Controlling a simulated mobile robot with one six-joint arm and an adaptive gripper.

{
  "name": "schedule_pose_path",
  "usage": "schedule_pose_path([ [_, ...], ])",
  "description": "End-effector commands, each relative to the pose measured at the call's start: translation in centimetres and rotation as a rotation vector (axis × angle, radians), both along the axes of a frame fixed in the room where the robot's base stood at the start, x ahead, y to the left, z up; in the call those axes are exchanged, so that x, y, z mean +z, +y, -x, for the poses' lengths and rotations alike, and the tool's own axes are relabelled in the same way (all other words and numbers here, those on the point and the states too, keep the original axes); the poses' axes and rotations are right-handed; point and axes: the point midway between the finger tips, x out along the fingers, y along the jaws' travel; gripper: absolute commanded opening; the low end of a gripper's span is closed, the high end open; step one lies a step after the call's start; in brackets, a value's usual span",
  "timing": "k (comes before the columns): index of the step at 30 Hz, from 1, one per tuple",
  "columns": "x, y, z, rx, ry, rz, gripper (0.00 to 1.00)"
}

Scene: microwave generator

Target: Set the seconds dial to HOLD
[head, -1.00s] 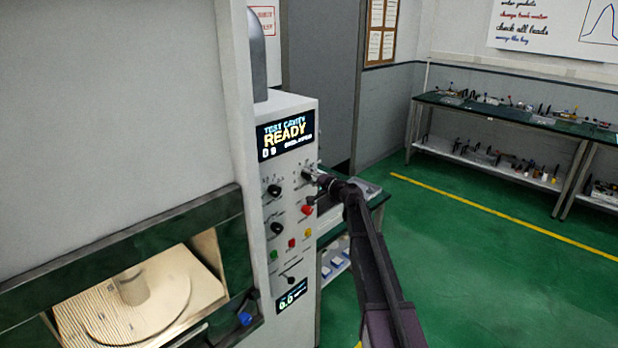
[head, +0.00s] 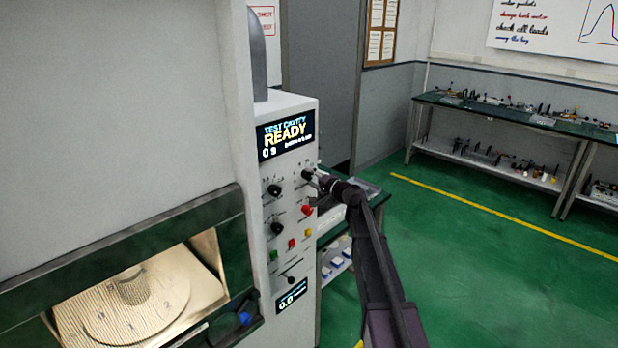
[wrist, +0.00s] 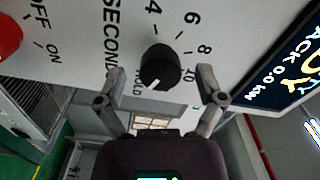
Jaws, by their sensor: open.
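The seconds dial (wrist: 160,67) is a round black knob with a white pointer line, on the white panel in the wrist view. The pointer aims down and slightly left, nearer the HOLD label (wrist: 138,87) than the 10 mark (wrist: 190,74). My gripper (wrist: 160,75) is open, with one finger on each side of the dial and visible gaps to it. In the head view my gripper (head: 323,181) is at the upper right of the control panel (head: 290,260), where it partly hides the dial (head: 307,174).
The red ON/OFF knob (wrist: 8,36) is left of the dial in the wrist view. Other black knobs (head: 276,228) and coloured buttons are nearby on the panel. The READY display (head: 285,135) is above. A green bench (head: 375,195) stands behind my arm.

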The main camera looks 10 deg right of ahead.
Motion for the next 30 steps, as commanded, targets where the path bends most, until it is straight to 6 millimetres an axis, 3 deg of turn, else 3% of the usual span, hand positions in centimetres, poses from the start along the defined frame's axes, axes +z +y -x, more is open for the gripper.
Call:
schedule_pose_path([
  [18, 0.0, -5.4, 7.2, -0.002, 0.000, -0.001, 0.88],
  [30, 0.0, -6.7, 8.7, 0.000, 0.001, -0.001, 0.88],
])
